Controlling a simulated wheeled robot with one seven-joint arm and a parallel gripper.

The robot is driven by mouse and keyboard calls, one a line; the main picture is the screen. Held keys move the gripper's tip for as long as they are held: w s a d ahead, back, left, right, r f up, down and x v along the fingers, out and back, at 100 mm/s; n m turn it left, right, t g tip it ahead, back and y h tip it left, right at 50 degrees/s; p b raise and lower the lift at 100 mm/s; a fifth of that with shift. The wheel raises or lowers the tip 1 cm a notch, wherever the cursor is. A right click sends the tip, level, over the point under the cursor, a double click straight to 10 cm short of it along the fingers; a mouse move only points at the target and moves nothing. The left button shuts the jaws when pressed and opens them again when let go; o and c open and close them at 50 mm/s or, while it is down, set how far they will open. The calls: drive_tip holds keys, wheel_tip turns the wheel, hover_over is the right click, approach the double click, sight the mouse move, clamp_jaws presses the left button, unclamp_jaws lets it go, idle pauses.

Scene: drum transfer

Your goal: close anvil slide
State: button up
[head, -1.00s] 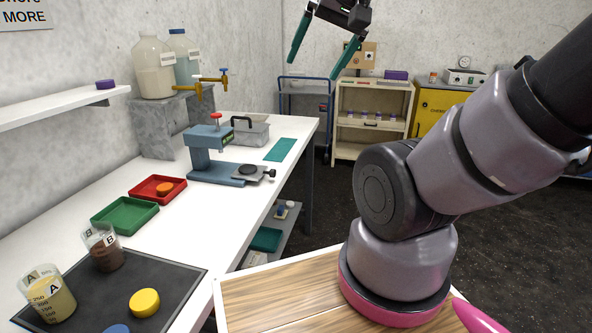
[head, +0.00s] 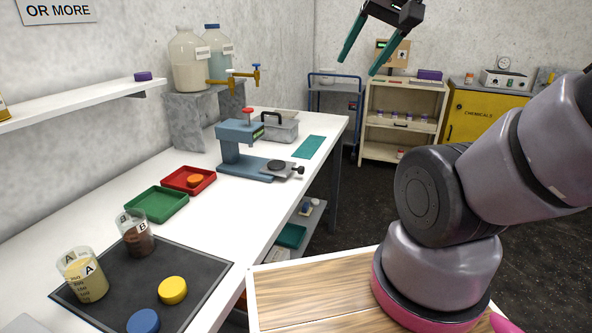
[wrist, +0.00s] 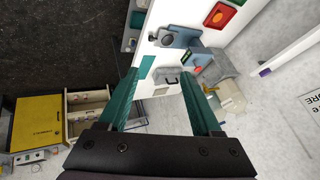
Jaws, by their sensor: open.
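A blue-grey press (head: 238,148) with a red knob on top stands on the white bench. Its grey anvil slide (head: 284,168), carrying a dark round disc and a black side knob (head: 298,170), sticks out at the right end of the base. The press and slide also show near the top of the wrist view, where the slide (wrist: 172,38) lies well ahead of my gripper. My gripper (head: 363,52) is raised high, with its teal fingers spread and nothing between them. In the wrist view my gripper (wrist: 163,92) is also open and far from the press.
A green tray (head: 157,214), a red tray (head: 205,187) with an orange lid, and beakers on a dark mat (head: 205,262) occupy the near bench. A grey box (head: 281,135) and a teal mat (head: 309,147) lie behind the press.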

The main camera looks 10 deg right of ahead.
drive_tip(key=shift+w+f, duration=0.25)
drive_tip(key=shift+w, duration=0.15)
drive_tip(key=c, duration=0.5)
drive_tip(key=w+f+m+g+y, duration=0.1)
drive_tip(key=w, duration=0.1)
drive_tip(key=w+f+m+g+y, duration=0.1)
drive_tip(key=w+f+m, duration=0.1)
drive_tip(key=w, duration=0.1)
drive_tip(key=w+a+f+m+g, duration=0.1)
drive_tip(key=w+f+m, duration=0.1)
drive_tip(key=shift+w+f+y, duration=0.1)
drive_tip(key=shift+w+y, duration=0.05)
drive_tip(key=shift+y, duration=0.25)
clamp_jaws()
drive_tip(key=w+d+f+m+y, duration=0.1)
drive_tip(key=w+d+f+m, duration=0.2)
drive_tip(key=w+f+m, duration=0.45)
drive_tip(key=w+d+f+m+t+y, duration=0.1)
drive_tip(key=w+d+f+m, duration=0.25)
drive_tip(key=f, duration=0.65)
drive_tip(key=w+d+f+m+y, duration=0.1)
drive_tip(key=w+d+f+m, duration=0.4)
drive_tip(key=f, duration=0.4)
drive_tip(key=w+a+r+x, duration=0.1)
drive_tip(key=r+x, duration=0.1)
drive_tip(key=x, duration=1.2)
drive_tip(key=shift+a+n, duration=0.3)
drive_tip(key=shift+a, duration=0.15)
